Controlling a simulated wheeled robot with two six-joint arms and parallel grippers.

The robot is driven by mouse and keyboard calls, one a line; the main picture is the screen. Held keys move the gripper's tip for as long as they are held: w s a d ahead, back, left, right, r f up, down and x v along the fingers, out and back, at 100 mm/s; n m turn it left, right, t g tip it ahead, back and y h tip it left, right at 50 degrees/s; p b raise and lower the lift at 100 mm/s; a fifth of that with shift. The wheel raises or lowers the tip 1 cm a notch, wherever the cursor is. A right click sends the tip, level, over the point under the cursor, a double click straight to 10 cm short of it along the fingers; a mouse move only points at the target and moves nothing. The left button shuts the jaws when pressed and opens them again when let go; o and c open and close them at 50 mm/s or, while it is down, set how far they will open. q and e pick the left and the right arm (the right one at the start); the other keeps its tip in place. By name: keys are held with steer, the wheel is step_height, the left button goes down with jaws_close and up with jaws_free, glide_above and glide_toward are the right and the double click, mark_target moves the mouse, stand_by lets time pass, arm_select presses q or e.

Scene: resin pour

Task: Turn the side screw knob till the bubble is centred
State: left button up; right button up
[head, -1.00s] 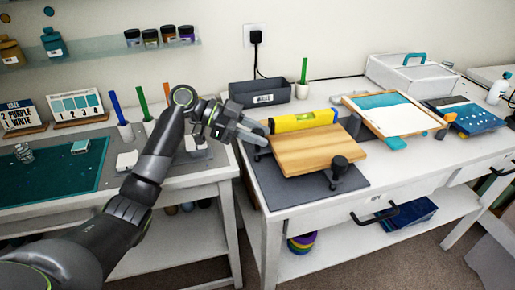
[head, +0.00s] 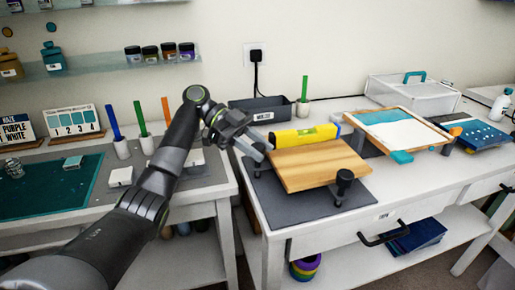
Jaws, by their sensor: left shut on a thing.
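A yellow spirit level (head: 304,136) lies along the back edge of a wooden board (head: 315,165). Its bubble is too small to read. The board rests on screw feet above a dark grey mat (head: 275,203). A black screw knob (head: 345,176) stands at the board's front right corner. My left gripper (head: 256,152) is at the board's left side, shut on a dark side knob (head: 258,167) that is mostly hidden by the fingers. My right gripper is not in view.
A dark bin (head: 262,117) and a green pen in a white holder (head: 304,95) stand behind the board. Pens and cards stand on the left table. The front of the mat is clear.

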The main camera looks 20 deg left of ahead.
arm_select(q)
steer(key=shift+f, duration=0.35)
steer(key=o, duration=0.9)
steer(key=shift+o, duration=0.4)
steer(key=shift+r, duration=0.1)
steer(key=shift+r, duration=0.1)
